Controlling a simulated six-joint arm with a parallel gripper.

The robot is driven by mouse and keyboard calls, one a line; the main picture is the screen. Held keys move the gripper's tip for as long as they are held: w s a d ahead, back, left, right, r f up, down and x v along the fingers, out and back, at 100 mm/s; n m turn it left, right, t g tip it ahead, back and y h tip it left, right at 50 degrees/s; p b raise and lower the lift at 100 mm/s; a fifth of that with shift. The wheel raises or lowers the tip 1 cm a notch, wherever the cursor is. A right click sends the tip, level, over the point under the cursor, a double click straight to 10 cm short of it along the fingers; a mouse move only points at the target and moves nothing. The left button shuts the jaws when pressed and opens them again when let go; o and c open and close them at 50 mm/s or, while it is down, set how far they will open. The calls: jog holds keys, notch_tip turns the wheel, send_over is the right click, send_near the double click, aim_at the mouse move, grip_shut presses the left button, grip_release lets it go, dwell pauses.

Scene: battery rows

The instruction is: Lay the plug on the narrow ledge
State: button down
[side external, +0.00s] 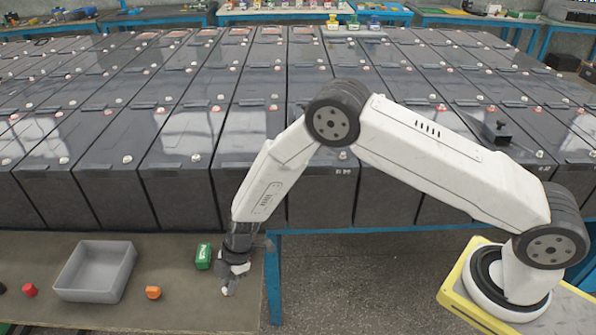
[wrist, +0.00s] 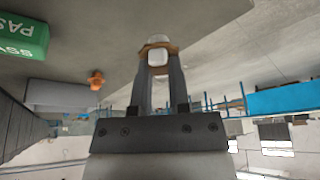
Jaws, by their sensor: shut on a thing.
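My gripper (side external: 230,274) points down over the right end of the brown bench at the front left. In the wrist view its two fingers (wrist: 159,62) are shut on a small white plug (wrist: 157,42) with an orange-brown band. In the side view the plug is small, pale and partly hidden by the fingers; I cannot tell whether it touches the bench. A narrow blue rail (side external: 400,232) runs along the front of the battery rows, right of my gripper. I cannot tell whether this is the ledge.
A green block (side external: 203,256) stands just left of my gripper. Farther left on the bench (side external: 190,318) are an orange plug (side external: 153,292), a grey tray (side external: 72,291) and a red plug (side external: 30,290). Batteries (side external: 180,185) rise behind. A black object (side external: 497,131) lies on them at right.

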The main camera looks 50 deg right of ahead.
jog(key=shift+f, duration=1.55)
jog(key=shift+f, duration=0.1)
jog(key=c, duration=0.6)
grip_release()
jog(key=v, duration=1.2)
jog(key=shift+d, duration=0.1)
